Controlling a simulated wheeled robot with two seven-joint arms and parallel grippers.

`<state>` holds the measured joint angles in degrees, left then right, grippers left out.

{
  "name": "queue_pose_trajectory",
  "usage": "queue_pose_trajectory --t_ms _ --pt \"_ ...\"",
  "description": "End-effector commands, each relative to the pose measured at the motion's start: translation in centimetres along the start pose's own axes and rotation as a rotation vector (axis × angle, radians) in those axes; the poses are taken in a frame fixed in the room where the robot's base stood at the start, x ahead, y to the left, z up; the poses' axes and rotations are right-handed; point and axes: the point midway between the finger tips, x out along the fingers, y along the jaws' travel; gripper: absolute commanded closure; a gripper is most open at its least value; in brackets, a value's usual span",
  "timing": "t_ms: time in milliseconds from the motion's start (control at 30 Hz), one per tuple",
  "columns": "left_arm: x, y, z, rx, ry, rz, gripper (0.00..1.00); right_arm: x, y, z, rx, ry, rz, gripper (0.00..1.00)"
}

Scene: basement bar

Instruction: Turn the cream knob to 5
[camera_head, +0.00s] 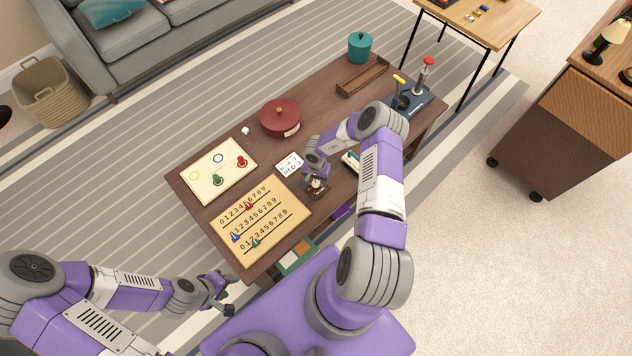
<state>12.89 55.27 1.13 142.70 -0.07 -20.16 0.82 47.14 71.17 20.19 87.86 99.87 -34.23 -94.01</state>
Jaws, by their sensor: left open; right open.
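A small dark box (317,191) stands on the wooden table, just right of the number board. A small pale part that looks like the cream knob (317,184) shows on top of it; its setting is too small to read. My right gripper (316,178) points down right over the knob, open, and its fingers partly hide it. I cannot tell whether they touch it. My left gripper (228,290) is open and empty, low beside the table's near left edge, away from the knob.
The number board (222,226) carries rows of digits and red, blue and green markers. A small written card (289,160), a red pot (279,117), a cream board with pegs (205,187), a teal pot (360,46) and a lever device (421,103) share the table.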

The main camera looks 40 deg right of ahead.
Motion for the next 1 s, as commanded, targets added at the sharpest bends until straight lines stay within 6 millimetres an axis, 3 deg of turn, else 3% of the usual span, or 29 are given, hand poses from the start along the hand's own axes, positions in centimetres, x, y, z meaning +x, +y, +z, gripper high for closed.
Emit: queue_pose_trajectory --t_ms 100,400,767,1000 --pt "0.29 -0.11 -0.01 0.000 0.000 0.000 0.51 0.89 -0.05 0.02 -0.001 0.000 -0.001 0.39" --pt "0.25 -0.09 -0.01 0.000 0.000 0.000 0.51 0.96 -0.05 -0.02 -0.001 0.001 -0.001 0.41" --pt "0.25 -0.09 -0.02 0.000 0.000 0.000 0.51 0.95 -0.04 0.00 -0.001 0.001 -0.001 0.95" --pt "0.23 -0.08 -0.02 0.000 0.000 0.000 0.51 0.94 -0.05 0.01 0.022 0.001 -0.001 0.95"
